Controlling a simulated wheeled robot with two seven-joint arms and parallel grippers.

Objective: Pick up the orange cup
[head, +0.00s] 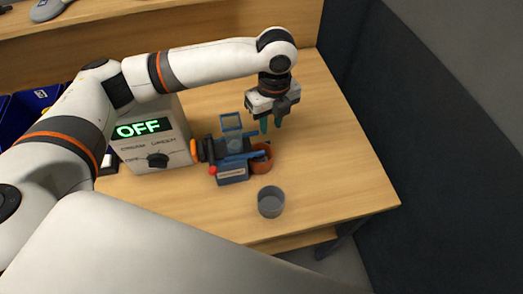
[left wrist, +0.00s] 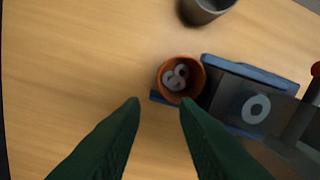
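The orange cup (head: 261,160) stands on the table at the right end of a small blue and grey conveyor (head: 233,170). In the left wrist view the orange cup (left wrist: 181,78) is seen from above, with several grey rings inside it. My left gripper (head: 271,126) hangs pointing down above the table, just behind the cup in the head view. Its green fingers (left wrist: 160,112) are apart with nothing between them. The cup lies beyond the fingertips in the wrist view, not touched. My right gripper is not in view.
A grey cup (head: 271,203) stands near the table's front edge; it also shows in the wrist view (left wrist: 205,8). A control box (head: 153,143) reading OFF stands left of the conveyor. The table (head: 340,165) is clear to the right.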

